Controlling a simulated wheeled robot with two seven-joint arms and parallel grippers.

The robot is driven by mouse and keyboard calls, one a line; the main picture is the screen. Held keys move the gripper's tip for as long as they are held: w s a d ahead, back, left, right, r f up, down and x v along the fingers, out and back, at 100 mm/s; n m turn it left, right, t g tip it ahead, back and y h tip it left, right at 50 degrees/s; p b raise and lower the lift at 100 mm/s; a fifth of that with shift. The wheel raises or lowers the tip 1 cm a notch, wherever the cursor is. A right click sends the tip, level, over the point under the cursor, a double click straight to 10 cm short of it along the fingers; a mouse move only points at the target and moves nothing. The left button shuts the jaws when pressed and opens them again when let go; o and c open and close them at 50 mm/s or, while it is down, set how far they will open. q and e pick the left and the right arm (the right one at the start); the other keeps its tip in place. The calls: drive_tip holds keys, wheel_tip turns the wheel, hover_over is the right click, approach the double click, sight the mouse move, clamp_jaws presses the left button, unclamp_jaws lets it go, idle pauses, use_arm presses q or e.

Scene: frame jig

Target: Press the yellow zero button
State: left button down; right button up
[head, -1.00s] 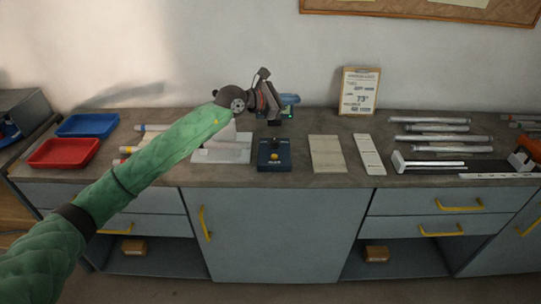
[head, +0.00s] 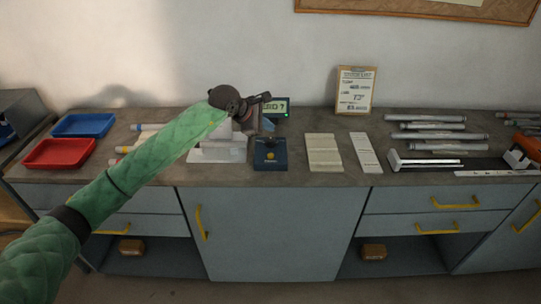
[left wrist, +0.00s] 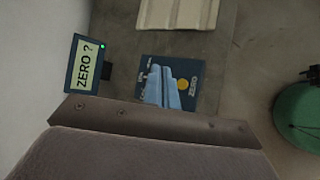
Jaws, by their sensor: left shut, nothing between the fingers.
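The yellow zero button (head: 270,156) sits on a dark blue box (head: 268,164) on the bench, and it is uncovered in the head view. In the left wrist view the yellow button (left wrist: 182,85) shows beside my fingers, near the printed word ZERO on the box (left wrist: 209,84). My left gripper (head: 267,125) is shut and empty, behind and above the button in the head view. Its bluish fingers (left wrist: 164,90) overlap part of the box in the left wrist view; contact cannot be told. A small display (left wrist: 84,64) reads "ZERO ?" with a green light. My right gripper is out of view.
A pale stand (head: 216,155) is left of the box, partly behind my arm. Pale flat plates (head: 324,153) lie to the right. Red (head: 60,153) and blue (head: 84,125) trays are at the left, and several grey bars (head: 430,135) at the right.

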sight(268, 158)
use_arm(q)
drive_tip(key=shift+f, duration=0.1)
